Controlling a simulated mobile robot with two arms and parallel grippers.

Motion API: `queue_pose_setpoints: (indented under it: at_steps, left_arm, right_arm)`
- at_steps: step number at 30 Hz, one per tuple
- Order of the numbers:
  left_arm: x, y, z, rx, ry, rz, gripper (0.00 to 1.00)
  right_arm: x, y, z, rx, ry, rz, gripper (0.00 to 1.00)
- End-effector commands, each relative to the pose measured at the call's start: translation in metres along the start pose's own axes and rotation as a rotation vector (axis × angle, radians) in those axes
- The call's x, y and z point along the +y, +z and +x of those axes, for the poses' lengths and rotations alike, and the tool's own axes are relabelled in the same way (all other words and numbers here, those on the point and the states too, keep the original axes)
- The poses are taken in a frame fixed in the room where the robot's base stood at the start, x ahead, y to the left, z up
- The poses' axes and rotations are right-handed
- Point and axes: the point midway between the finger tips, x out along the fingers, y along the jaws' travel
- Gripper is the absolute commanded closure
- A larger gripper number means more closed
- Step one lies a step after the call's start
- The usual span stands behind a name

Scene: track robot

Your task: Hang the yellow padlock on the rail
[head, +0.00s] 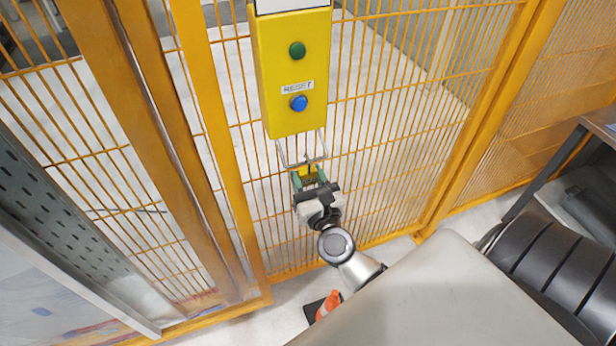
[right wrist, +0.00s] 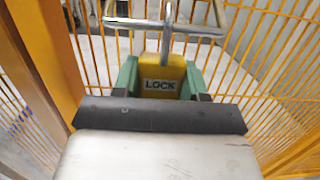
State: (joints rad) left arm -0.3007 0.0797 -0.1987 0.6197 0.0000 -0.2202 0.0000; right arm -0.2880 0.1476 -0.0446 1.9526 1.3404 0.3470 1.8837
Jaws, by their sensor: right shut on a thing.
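The yellow padlock (head: 308,171) is held upright between the green fingers of my right gripper (head: 309,178), below the yellow box. In the right wrist view the padlock (right wrist: 161,72) has a dark "LOCK" label, and my right gripper (right wrist: 162,80) is shut on its body. Its metal shackle stands up edge-on and crosses the picture of the rail (right wrist: 196,30). I cannot tell whether the shackle goes around the rail or only stands in front of it. The rail (head: 289,163) is a bent metal bar under the box. My left gripper is not in view.
The yellow box (head: 292,75) with a green and a blue button is mounted on the yellow wire fence (head: 400,130). A thick yellow post (head: 213,110) stands left of it. An orange cone (head: 328,305) is on the floor below. A dark shelf (head: 570,150) stands at the right.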

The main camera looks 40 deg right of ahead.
Motion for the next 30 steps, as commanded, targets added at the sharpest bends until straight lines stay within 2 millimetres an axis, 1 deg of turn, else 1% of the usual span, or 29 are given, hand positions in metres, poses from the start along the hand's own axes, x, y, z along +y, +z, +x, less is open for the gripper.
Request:
queue_pose_setpoints:
  at_steps: [10, 11, 15, 16, 17, 26, 29, 30]
  left_arm:
    - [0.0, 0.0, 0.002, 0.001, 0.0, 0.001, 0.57]
    - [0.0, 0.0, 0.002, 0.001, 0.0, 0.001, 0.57]
    - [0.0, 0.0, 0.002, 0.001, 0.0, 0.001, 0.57]
    - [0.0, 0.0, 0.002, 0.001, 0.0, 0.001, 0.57]
    - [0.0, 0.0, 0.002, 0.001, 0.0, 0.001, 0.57]
    - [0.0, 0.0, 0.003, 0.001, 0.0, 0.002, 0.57]
    - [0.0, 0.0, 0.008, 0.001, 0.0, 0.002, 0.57]
    - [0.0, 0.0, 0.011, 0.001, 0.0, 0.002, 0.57]
  right_arm:
    - [0.0, -0.001, 0.0, -0.001, 0.0, 0.0, 0.82]
    - [0.0, -0.001, 0.0, -0.001, 0.0, 0.0, 0.56]
    - [0.0, -0.001, 0.0, -0.001, 0.0, 0.0, 0.35]
    - [0.0, -0.001, 0.0, -0.001, 0.0, 0.0, 0.3]
    - [0.0, -0.001, 0.0, -0.001, 0.0, 0.0, 0.28]
    - [0.0, -0.002, -0.003, 0.001, 0.0, 0.0, 0.28]
    - [0.0, -0.004, -0.013, 0.001, 0.0, 0.001, 0.28]
    - [0.0, -0.005, -0.02, 0.002, 0.001, 0.0, 0.28]
